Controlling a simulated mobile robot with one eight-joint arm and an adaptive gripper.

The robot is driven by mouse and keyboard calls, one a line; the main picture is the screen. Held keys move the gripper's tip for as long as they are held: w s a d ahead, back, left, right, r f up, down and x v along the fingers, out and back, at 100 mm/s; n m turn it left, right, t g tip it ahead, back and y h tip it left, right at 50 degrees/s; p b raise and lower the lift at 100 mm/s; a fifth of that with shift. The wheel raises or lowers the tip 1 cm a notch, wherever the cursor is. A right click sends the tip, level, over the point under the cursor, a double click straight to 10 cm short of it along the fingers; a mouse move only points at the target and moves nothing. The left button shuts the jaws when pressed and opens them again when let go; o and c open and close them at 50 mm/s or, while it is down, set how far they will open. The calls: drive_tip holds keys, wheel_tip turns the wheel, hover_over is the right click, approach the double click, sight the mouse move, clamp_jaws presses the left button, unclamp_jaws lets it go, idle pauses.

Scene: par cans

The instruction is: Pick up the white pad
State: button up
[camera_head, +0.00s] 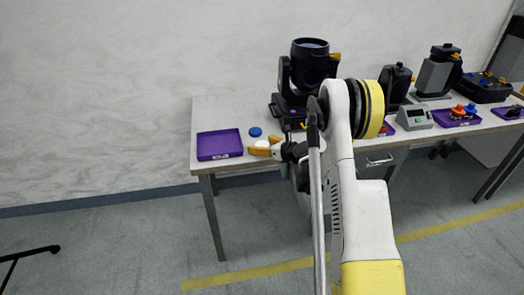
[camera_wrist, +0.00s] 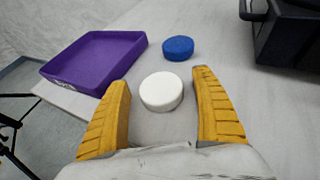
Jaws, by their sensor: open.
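The white pad (camera_wrist: 161,91) is a small round disc lying flat on the table. In the wrist view it sits between the tips of my gripper (camera_wrist: 162,84), whose two yellow fingers are wide apart. Bare table shows between the pad and each finger. In the head view my gripper (camera_head: 263,147) is low over the table's front edge, and the white pad (camera_head: 262,144) shows partly behind its yellow fingers.
A blue pad (camera_wrist: 178,48) lies just beyond the white one. An empty purple tray (camera_wrist: 94,60) is at the left. A black stage light (camera_head: 305,80) stands to the right. A grey device (camera_head: 414,117) and more purple trays are farther right.

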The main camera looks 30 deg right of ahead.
drive_tip(key=shift+w, duration=0.2)
drive_tip(key=c, duration=0.9)
drive_tip(key=shift+r, duration=0.1)
